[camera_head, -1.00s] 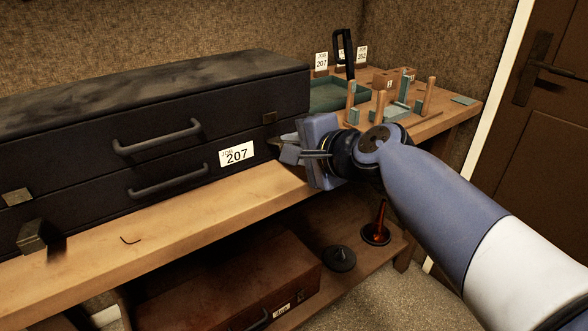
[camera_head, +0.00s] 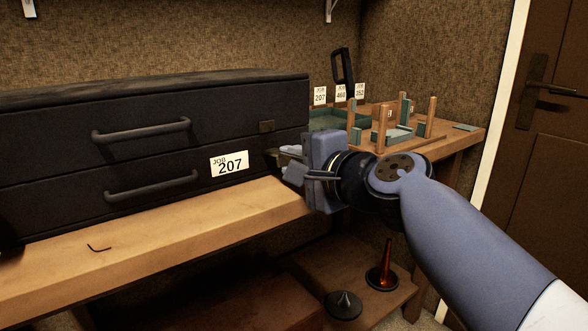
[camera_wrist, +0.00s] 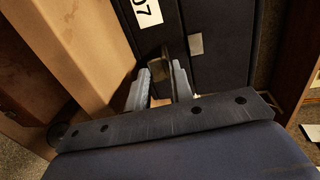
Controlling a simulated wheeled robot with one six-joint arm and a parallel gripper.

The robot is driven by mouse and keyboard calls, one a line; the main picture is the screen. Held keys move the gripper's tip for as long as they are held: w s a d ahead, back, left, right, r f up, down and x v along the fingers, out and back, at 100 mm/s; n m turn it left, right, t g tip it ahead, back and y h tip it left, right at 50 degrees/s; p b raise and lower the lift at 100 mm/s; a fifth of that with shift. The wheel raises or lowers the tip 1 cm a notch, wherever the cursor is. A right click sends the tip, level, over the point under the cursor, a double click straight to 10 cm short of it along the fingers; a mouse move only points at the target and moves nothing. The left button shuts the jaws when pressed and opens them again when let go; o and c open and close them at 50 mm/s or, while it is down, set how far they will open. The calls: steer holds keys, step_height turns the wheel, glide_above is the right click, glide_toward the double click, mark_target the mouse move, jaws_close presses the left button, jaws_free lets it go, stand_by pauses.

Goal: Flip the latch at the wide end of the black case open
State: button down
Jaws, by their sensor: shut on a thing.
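The black case (camera_head: 60,165) lies on the bench, with two handles and a white job 207 label (camera_head: 229,164) on its front. A small catch plate (camera_head: 266,126) sits on the lid near the case's right end; it also shows in the wrist view (camera_wrist: 196,45). My gripper (camera_head: 282,165) is at the case front, right of the label and below the plate. In the wrist view my gripper's fingers (camera_wrist: 160,78) are on both sides of a dark, brownish latch (camera_wrist: 153,62) and shut on it. The fingers partly hide the latch in the head view.
The bench's front strip (camera_head: 150,225) is mostly clear, with a small bent dark piece (camera_head: 98,248) on it. Wooden posts (camera_head: 381,128) and a green tray (camera_head: 325,118) stand behind my arm.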

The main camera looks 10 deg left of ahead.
steer(key=shift+f, duration=0.45)
steer(key=c, duration=1.5)
jaws_free()
steer(key=shift+o, duration=0.7)
steer(key=shift+r, duration=0.2)
